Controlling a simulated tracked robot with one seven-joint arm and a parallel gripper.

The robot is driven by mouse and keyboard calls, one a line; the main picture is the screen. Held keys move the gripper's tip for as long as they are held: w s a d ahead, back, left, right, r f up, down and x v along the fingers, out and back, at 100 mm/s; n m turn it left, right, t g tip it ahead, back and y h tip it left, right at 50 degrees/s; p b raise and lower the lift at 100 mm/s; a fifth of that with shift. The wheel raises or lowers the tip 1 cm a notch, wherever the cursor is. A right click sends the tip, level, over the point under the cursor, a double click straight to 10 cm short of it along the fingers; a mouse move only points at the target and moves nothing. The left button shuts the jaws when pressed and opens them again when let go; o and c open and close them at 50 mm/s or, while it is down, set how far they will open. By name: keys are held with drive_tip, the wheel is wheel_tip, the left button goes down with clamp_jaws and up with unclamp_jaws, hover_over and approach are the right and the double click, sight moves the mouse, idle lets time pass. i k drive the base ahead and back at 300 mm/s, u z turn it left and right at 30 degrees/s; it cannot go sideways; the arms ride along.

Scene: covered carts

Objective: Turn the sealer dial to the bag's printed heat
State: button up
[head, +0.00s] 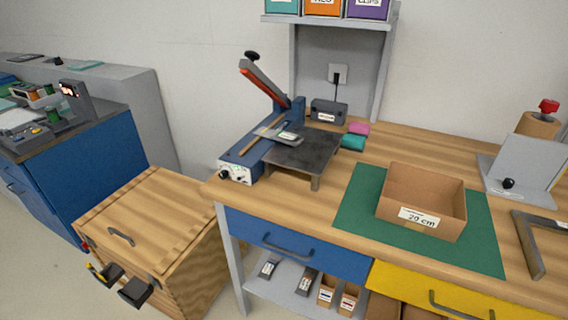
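The sealer (245,160) stands at the left end of the wooden bench, with a blue base and its red-and-grey lever arm (264,86) raised. Its white front panel has small dark knobs; one dial (226,173) is at the panel's left. The dial's marks and setting are too small to read. A flat pale piece with a dark-and-green patch (288,137), perhaps the bag, lies across the sealer and the edge of the dark platform. No printed heat is legible on it. My gripper is not in view.
A dark platform (303,152) stands right of the sealer. A cardboard box (425,190) labelled 20 cm sits on a green mat (355,215). A wooden chest (155,225) stands on the floor at left, with dark fittings jutting from its near side. Bench space before the platform is clear.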

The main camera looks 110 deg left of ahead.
sight(222, 175)
drive_tip(key=u, duration=0.85)
drive_tip(key=i, duration=0.2)
drive_tip(key=u, duration=2.95)
drive_tip(key=k, duration=0.9)
drive_tip(key=u, duration=0.15)
drive_tip(key=i, duration=0.9)
